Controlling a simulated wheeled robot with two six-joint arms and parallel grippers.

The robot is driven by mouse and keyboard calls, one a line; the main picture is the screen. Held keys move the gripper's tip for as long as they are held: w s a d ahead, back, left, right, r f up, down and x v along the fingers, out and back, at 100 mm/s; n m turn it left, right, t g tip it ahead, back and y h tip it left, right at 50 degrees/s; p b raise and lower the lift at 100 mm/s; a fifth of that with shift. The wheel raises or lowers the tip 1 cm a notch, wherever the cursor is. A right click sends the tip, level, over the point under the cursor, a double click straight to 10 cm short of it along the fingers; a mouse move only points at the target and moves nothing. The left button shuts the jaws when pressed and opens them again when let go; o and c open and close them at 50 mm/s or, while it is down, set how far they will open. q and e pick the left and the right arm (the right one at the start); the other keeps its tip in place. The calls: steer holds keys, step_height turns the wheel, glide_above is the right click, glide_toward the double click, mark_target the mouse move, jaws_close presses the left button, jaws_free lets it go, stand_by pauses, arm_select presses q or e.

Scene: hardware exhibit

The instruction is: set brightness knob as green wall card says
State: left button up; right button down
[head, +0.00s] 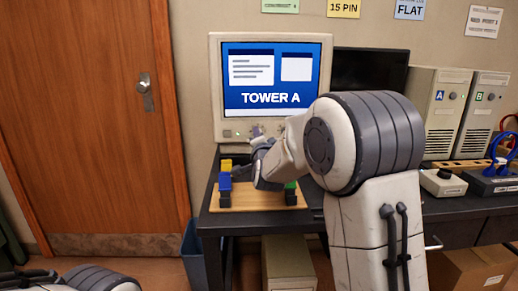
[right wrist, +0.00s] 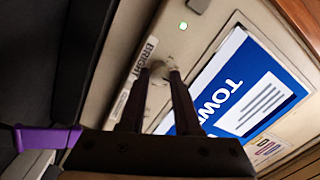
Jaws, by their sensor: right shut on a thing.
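The beige monitor (head: 215,75) stands on the desk with its blue screen (head: 277,72) lit and reading "TOWER A". The brightness knob (right wrist: 158,66) sits on its lower front, beside a label (right wrist: 140,70) reading "BRIGHT" in the right wrist view. My right gripper (right wrist: 160,72) is shut on the knob; the fingers partly hide it and its pointer cannot be read. In the head view my right gripper (head: 258,138) is at the monitor's lower edge, mostly behind my arm. The green wall card (head: 280,5) is cut off by the top edge; its text is too small to read surely.
A wooden board (head: 240,200) with coloured blocks lies below the monitor. Right are a dark monitor (head: 370,68), towers A (head: 438,110) and B (head: 483,110), and a beige box with a knob (head: 442,183). More cards, including a yellow one (head: 343,8), hang above. A blue bin (head: 194,255) stands below.

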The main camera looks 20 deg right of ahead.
steer(key=shift+f+m+b, duration=0.1)
steer(key=shift+m+b, duration=3.9)
steer(key=shift+b, duration=0.2)
steer(key=shift+h, duration=0.4)
steer(key=c, duration=0.6)
jaws_free()
steer(key=v, duration=1)
steer(key=shift+s+p, duration=0.25)
steer(key=shift+p, duration=0.15)
